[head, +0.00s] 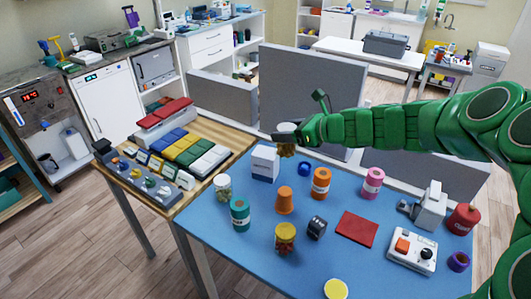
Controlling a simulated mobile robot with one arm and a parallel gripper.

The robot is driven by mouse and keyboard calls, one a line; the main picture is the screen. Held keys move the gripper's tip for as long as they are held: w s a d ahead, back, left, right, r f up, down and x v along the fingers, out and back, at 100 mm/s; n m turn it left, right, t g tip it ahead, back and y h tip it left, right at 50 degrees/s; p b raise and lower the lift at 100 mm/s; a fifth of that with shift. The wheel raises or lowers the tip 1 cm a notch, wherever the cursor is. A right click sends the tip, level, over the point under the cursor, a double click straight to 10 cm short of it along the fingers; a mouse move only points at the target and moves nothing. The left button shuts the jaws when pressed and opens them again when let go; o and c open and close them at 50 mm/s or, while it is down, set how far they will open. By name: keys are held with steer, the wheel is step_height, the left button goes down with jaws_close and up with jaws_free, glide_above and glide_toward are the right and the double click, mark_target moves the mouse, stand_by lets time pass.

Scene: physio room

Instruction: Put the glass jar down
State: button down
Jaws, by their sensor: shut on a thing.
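My green arm reaches in from the right. My gripper (290,137) is shut on a small glass jar (287,150) with a pale lid and brownish-yellow contents. The gripper covers the middle of the jar. The jar is near the far edge of the blue table (215,227), just right of a white and blue box (265,163). It appears to be held above the tabletop, but the gap under it cannot be judged from this view.
On the blue table stand another lidded jar (222,187), a teal can (240,214), an orange cup (284,200), an orange can (321,183), a pink can (372,183) and a yellow-lidded jar (285,238). A red cloth (356,229) lies flat. Grey partitions (312,88) stand behind.

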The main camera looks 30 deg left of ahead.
steer(key=w+a+f, duration=0.2)
steer(key=w+a, duration=0.4)
steer(key=a, duration=0.4)
steer(key=shift+w+a+f, duration=0.5)
steer(key=shift+w+f, duration=0.05)
steer(key=shift+f, duration=0.9)
steer(key=shift+w+a+f, duration=0.55)
steer(key=shift+w+f, duration=0.05)
steer(key=shift+f, duration=0.9)
steer(key=shift+w+a+f, duration=0.5)
steer(key=shift+w+f, duration=0.05)
steer(key=shift+f, duration=0.9)
steer(key=shift+c, duration=1)
jaws_free()
steer(key=shift+d, duration=0.15)
steer(key=v, duration=1.1)
steer(key=shift+d+r, duration=0.25)
steer(key=shift+d, duration=0.1)
